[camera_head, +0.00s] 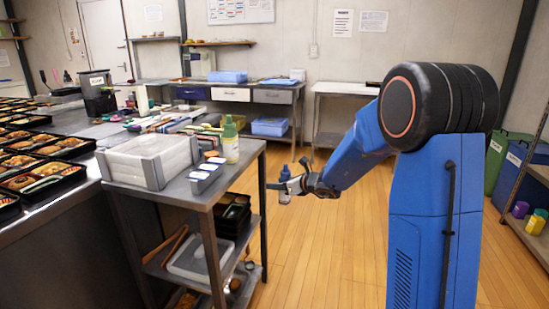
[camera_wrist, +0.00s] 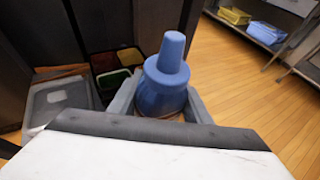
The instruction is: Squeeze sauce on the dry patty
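My gripper (camera_head: 284,188) is shut on a sauce bottle with a blue, nozzle-shaped top (camera_head: 285,173), held upright beside the metal worktable. The wrist view shows the blue top (camera_wrist: 166,90) between the two fingers of my gripper (camera_wrist: 160,102). The bottle's lower part is mostly hidden there. Black bento trays (camera_head: 48,182) with food stand on the counter at the left. The food is too small to tell which patty is dry.
The metal worktable (camera_head: 190,197) carries a white container (camera_head: 150,160), a green-capped bottle (camera_head: 231,142) and small holders. Its lower shelf holds a lidded bin (camera_wrist: 62,101) and food containers (camera_wrist: 115,65).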

